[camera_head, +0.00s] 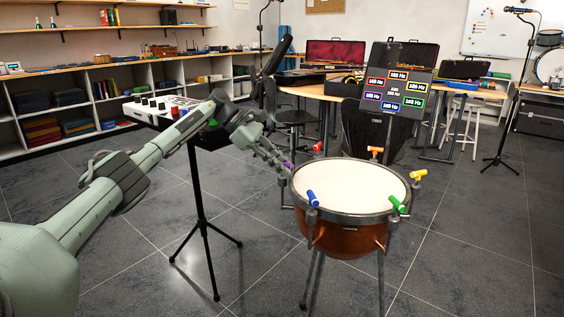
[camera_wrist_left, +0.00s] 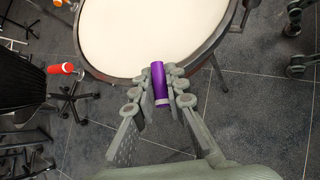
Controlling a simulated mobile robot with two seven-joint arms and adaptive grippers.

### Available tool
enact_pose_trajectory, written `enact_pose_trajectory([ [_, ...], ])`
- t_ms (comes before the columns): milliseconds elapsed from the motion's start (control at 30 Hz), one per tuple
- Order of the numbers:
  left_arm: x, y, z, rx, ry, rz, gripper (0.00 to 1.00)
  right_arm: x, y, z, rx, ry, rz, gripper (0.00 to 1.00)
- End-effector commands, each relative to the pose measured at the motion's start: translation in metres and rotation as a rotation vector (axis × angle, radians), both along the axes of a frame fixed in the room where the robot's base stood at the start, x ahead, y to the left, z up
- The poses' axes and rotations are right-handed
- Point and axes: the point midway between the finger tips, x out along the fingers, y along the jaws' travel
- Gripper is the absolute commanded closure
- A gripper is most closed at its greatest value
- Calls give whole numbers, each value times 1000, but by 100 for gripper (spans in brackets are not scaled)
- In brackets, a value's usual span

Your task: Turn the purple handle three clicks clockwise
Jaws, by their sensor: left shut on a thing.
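The purple handle (camera_wrist_left: 158,82) is at the rim of the drum (camera_wrist_left: 150,30) in the left wrist view, between the fingers of my left gripper (camera_wrist_left: 160,90). The gripper is shut on it. In the head view the purple handle (camera_head: 288,165) shows as a small patch at the drum's left rim, mostly covered by my left gripper (camera_head: 280,163). The drum (camera_head: 345,238) has a white head and a brown shell and stands on legs. Other handles sit around its rim: blue (camera_head: 313,198), green (camera_head: 398,205), yellow (camera_head: 419,174), orange (camera_head: 375,151) and red (camera_head: 318,147). My right gripper is not in view.
A sign board (camera_head: 394,92) with coloured frequency labels stands behind the drum. A mixer (camera_head: 160,108) on a black stand (camera_head: 199,215) is left of the drum, close to my left arm. Chairs and tables are further back.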

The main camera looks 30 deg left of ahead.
Motion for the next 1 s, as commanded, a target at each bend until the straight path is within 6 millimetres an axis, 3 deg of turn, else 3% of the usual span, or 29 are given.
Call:
enact_pose_trajectory([
  [600,0,2,-1,5,-1,-38,100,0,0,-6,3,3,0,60],
  [633,0,2,-1,5,-1,-38,85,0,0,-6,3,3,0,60],
  [767,0,2,-1,4,-1,-39,69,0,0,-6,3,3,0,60],
  [1000,0,1,0,3,-1,-40,67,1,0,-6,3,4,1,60],
])
